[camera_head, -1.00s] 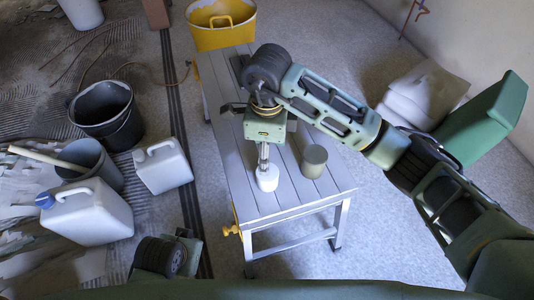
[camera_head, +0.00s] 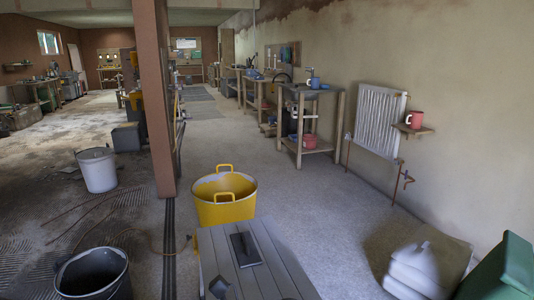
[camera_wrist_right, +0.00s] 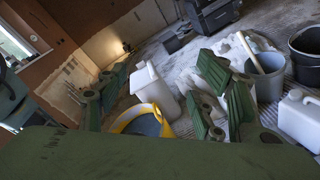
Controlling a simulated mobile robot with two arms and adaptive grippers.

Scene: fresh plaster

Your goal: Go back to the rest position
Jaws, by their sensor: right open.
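My right gripper (camera_wrist_right: 165,105) shows in the right wrist view, its two green fingers spread apart with nothing held between them. Beyond the gap stand a white container (camera_wrist_right: 152,88) and a yellow tub (camera_wrist_right: 140,122), both apart from the fingers as far as I can tell. In the head view neither gripper shows. The grey slatted bench (camera_head: 280,275) enters at the bottom, with a dark flat tool (camera_head: 245,250) and a small dark item (camera_head: 220,288) on it. My left gripper is out of view.
The yellow two-handled tub (camera_head: 225,204) stands behind the bench. A black bucket (camera_head: 93,275) and white bucket (camera_head: 98,170) are at left, beside a brown pillar (camera_head: 155,100). Pale sacks (camera_head: 425,262) and a green object (camera_head: 500,272) are at right.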

